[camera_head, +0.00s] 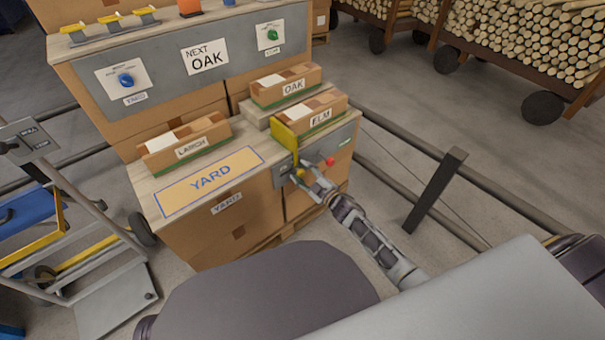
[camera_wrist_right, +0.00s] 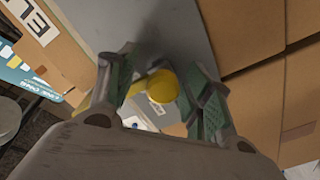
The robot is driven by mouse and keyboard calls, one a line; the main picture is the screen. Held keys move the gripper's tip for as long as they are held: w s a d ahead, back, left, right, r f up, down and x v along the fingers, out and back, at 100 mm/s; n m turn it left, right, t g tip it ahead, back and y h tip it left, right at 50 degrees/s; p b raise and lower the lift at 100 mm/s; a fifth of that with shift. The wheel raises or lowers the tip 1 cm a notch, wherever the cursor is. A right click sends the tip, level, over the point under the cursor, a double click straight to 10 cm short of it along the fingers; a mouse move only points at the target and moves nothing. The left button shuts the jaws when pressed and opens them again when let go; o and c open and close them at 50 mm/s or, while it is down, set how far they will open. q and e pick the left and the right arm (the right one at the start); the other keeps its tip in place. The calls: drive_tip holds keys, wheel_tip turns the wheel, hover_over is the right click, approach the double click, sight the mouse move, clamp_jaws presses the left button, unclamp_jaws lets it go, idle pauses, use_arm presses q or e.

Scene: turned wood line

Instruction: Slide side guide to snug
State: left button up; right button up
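The yellow side guide (camera_head: 284,135) stands upright at the left end of the ELM box (camera_head: 320,119); I cannot tell whether it touches the box. A yellow knob (camera_head: 300,173) sits below it at the front panel. My right gripper (camera_head: 307,180) is at this knob. In the right wrist view the knob (camera_wrist_right: 163,86) lies between the two fingers of my right gripper (camera_wrist_right: 160,98), which stand apart with a gap beside it. My left gripper is not in view.
A LARCH box (camera_head: 186,145) and an OAK box (camera_head: 286,86) sit on the same bench, by the outlined YARD area (camera_head: 209,180). A red button (camera_head: 330,161) is right of the knob. A hand cart (camera_head: 95,265) stands left. A dark post (camera_head: 435,190) rises right of my arm.

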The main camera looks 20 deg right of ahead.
drive_tip(key=shift+s, duration=0.15)
drive_tip(key=shift+v, duration=1.4)
drive_tip(key=v, duration=0.9)
